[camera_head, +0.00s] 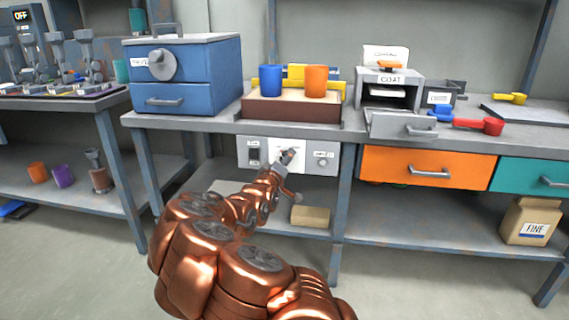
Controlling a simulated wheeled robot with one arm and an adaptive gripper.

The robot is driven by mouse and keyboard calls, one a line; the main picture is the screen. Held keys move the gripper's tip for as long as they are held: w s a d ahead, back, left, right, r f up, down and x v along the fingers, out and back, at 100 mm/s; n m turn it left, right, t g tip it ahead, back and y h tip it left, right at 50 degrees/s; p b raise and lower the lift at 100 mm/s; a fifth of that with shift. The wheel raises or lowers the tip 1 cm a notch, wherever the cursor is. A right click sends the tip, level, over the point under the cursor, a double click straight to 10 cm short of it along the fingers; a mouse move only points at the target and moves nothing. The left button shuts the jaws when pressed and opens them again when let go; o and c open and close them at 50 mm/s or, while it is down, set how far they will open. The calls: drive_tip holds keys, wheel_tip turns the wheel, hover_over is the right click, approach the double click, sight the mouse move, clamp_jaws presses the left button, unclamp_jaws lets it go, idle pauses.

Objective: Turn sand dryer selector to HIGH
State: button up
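A pale control panel (246,168) is mounted under the front edge of the workbench. It has a dark switch on its left and a small round knob (322,161) with a label on its right. The labels are too small to read, so I cannot tell which control is the sand dryer selector or where it points. My gripper (290,154) is in front of the middle of the panel, left of the round knob.
Above the panel sits a brown-fronted tray (290,110) with a blue cup (265,79) and an orange cup (316,81). A blue cabinet (215,72) with a round dial stands left. An open grey COAT box (410,92) and orange drawer (385,166) are right.

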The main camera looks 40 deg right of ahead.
drive_tip(key=shift+w+d, duration=0.1)
drive_tip(key=shift+c, duration=0.4)
drive_tip(key=c, duration=1.1)
drive_tip(key=shift+o, duration=0.2)
drive_tip(key=shift+m+p, duration=0.4)
drive_tip(key=shift+p, duration=0.5)
drive_tip(key=m+y+p, duration=0.1)
drive_tip(key=m, duration=0.7)
drive_tip(key=m+t+y+p, duration=0.1)
drive_tip(key=m+p, duration=0.1)
drive_tip(key=m, duration=0.5)
drive_tip(key=shift+w+r+m, duration=0.1)
drive_tip(key=shift+r+m, duration=0.1)
drive_tip(key=shift+m, duration=0.2)
